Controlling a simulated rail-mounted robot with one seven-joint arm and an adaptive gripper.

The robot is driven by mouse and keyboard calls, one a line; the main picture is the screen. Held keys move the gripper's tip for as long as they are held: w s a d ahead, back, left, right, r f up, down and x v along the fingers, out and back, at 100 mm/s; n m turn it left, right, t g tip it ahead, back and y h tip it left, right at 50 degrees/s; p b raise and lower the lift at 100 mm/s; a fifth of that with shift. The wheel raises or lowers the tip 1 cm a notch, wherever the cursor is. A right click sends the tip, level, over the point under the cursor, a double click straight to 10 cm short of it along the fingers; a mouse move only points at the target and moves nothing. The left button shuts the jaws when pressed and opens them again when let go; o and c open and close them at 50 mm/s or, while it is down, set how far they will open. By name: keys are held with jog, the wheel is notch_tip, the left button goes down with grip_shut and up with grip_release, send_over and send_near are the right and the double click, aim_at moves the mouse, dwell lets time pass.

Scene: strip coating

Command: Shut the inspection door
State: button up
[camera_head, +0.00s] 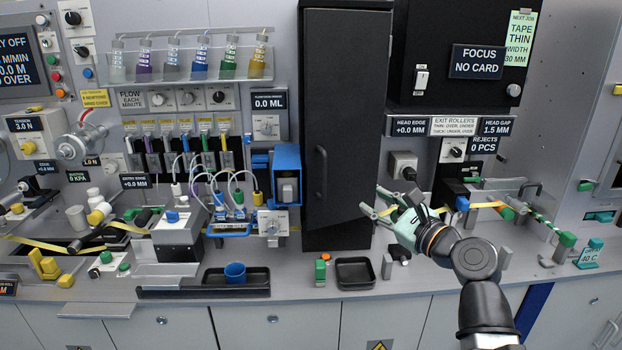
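The inspection door appears to be the tall dark panel (350,110) in the middle of the head view, with a vertical bar handle (321,172) near its left edge. Its lower end stands just above the bench top. I cannot tell from this one view exactly how far it is swung. My gripper (370,200) is just right of the panel's lower right edge. Its pale green fingers point left and are spread apart, with nothing visible between them. It is apart from the handle; whether a fingertip touches the panel edge is unclear.
A black box (460,55) is at upper right. Rollers and strip (485,205) lie behind my gripper. Bench front is mostly clear.

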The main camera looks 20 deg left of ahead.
jog(key=w+a+m+p, duration=0.1)
jog(key=m+p, duration=0.1)
jog(key=p, duration=0.1)
jog(key=a+m+p, duration=0.1)
jog(key=a+p, duration=0.1)
jog(key=p, duration=0.2)
jog(key=w+a+m+p, duration=0.1)
jog(key=a+m+p, duration=0.1)
jog(key=p, duration=0.2)
jog(key=shift+w+r+m, duration=0.25)
jog(key=shift+w+m, duration=0.05)
jog(key=p, duration=0.2)
jog(key=shift+w+a+p, duration=0.1)
jog(key=shift+a+p, duration=0.15)
jog(key=shift+p, duration=0.05)
jog(key=p, duration=0.5)
send_over(324, 196)
jog(key=shift+w+a+f, duration=0.15)
jog(key=shift+w+f, duration=0.15)
jog(key=shift+f, duration=0.05)
